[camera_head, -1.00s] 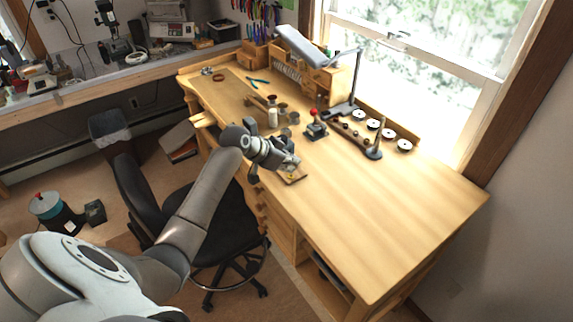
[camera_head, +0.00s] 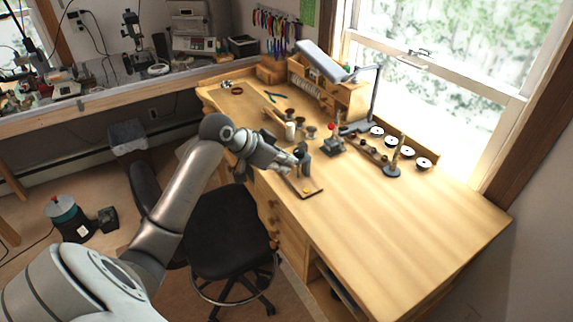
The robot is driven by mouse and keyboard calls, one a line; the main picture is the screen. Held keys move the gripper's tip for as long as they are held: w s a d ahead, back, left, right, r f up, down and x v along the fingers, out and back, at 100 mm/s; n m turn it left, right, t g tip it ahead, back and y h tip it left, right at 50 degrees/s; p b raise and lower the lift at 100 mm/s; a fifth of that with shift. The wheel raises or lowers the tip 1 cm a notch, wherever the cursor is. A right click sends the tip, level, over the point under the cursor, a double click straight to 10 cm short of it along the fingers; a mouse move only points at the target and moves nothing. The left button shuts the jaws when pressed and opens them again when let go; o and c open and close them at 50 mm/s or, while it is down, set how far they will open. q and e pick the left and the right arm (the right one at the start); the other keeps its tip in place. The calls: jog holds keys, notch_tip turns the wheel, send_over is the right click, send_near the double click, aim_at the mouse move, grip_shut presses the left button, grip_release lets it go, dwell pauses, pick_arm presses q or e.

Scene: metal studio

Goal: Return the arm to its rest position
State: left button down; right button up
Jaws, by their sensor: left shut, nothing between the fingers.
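My left arm comes in from the lower left, and its left gripper (camera_head: 294,160) is above the near-left part of the wooden workbench (camera_head: 400,230). The gripper is shut, and I see nothing held in it. Part of the tray is hidden by the gripper. My right gripper is not in view.
A black chair (camera_head: 228,235) stands under my arm, close to the bench's drawers. A desk lamp (camera_head: 322,62), a red-knobbed tool (camera_head: 332,140) and several white discs stand towards the back. The bench's right half is clear.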

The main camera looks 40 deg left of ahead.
pick_arm(q)
jog(key=s+d+f+g+y, duration=0.1)
jog(key=s+d+f+g, duration=0.2)
jog(key=s+d+f, duration=0.95)
jog(key=s+d+f+n+g+y, duration=0.1)
jog(key=s+d+f, duration=0.15)
jog(key=s, duration=0.55)
jog(key=s+d+f+n+g+y, duration=0.15)
jog(key=s+d, duration=0.25)
jog(key=s, duration=0.5)
notch_tip(320, 180, down, 29)
jog(key=b, duration=0.3)
jog(key=s+a+f+g+b, duration=0.2)
jog(key=s+a+f, duration=0.1)
jog(key=s+f, duration=1.5)
jog(key=shift+a+f+b, duration=0.3)
jog(key=shift+f, duration=0.5)
